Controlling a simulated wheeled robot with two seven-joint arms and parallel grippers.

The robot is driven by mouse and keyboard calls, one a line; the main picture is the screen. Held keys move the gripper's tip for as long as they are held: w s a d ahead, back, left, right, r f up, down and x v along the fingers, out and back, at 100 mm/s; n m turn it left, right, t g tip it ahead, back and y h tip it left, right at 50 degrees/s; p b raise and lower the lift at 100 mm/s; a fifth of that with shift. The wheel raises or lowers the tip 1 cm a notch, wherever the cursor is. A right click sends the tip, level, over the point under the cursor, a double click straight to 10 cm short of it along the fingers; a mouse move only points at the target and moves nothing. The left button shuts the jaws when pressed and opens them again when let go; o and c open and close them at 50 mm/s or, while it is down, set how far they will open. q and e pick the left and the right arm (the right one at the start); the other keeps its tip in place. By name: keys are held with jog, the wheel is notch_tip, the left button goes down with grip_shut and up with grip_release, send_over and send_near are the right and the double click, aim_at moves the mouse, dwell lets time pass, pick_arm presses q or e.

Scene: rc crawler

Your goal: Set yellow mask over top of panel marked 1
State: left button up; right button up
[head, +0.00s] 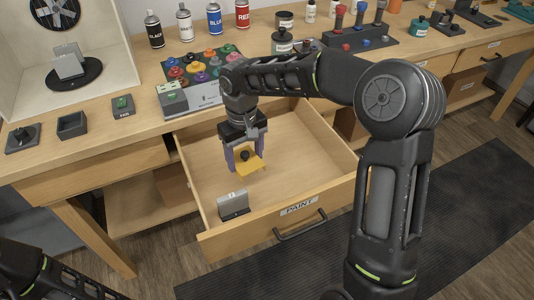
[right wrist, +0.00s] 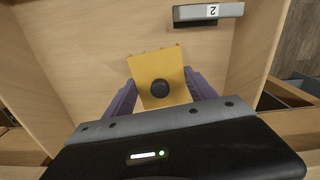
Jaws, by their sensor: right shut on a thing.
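The yellow mask (head: 250,163) is a small plate with a black knob. My right gripper (head: 245,158) is shut on it and holds it over the open drawer; it also shows between the purple fingers in the right wrist view (right wrist: 160,70). A grey panel (head: 233,206) stands in the drawer near its front left corner, apart from the mask. In the right wrist view its label (right wrist: 208,12) looks like an upside-down 2. Another grey panel (head: 69,61) stands on a black turntable in a white booth; its marking is not readable. My left gripper is out of view.
The open drawer (head: 325,155) marked PAINT has a mostly bare floor. On the bench are a rack of coloured knobs (head: 205,68), spray cans (head: 215,20), a green-button box (head: 122,106) and small dark holders (head: 72,125). The booth (head: 118,40) opens to the front.

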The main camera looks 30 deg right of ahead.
jog(key=shift+s+a+f+m, duration=0.1)
jog(key=shift+a+f+m, duration=0.2)
jog(key=shift+m, duration=0.4)
jog(key=shift+r, duration=0.15)
